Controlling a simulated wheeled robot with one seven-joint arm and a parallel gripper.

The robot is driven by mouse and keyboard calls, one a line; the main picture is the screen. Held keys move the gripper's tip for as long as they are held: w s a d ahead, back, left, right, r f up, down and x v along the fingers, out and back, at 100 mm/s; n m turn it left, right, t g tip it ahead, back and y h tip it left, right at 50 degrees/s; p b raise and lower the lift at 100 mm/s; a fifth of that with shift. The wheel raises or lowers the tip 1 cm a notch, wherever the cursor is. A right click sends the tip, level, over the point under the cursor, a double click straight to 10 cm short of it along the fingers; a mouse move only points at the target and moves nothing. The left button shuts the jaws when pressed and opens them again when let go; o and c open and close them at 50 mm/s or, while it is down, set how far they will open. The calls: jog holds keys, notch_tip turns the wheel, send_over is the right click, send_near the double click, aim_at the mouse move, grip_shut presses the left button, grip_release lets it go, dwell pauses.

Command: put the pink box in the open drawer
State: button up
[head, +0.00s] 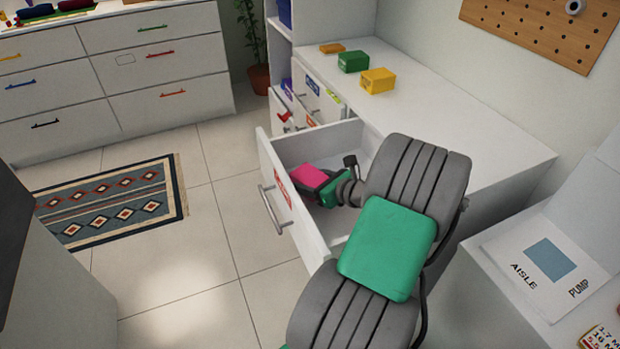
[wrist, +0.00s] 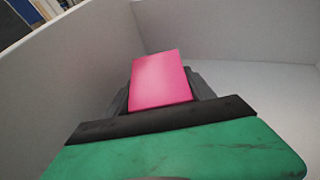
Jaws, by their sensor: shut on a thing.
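The pink box (head: 309,177) is held at the end of my arm, inside the open drawer (head: 331,137) in the head view. In the wrist view the pink box (wrist: 160,79) sits between the dark fingers of my gripper (wrist: 163,92), which is shut on it. The drawer's pale walls (wrist: 225,28) surround the box and gripper in the wrist view. My gripper (head: 318,184) shows small and partly hidden behind the box and my arm in the head view. I cannot tell whether the box touches the drawer floor.
The white counter (head: 440,115) above the drawer carries a yellow box (head: 378,80), a green box (head: 353,61) and an orange item (head: 332,48). The drawer front with its grey handle (head: 272,208) juts out over the tiled floor. A patterned rug (head: 110,202) lies left.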

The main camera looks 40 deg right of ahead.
jog(key=o, duration=1.4)
jog(key=shift+o, duration=0.2)
jog(key=shift+r, duration=0.2)
jog(key=p+v, duration=0.2)
jog(key=v, duration=1)
jog(key=shift+r+p, duration=0.4)
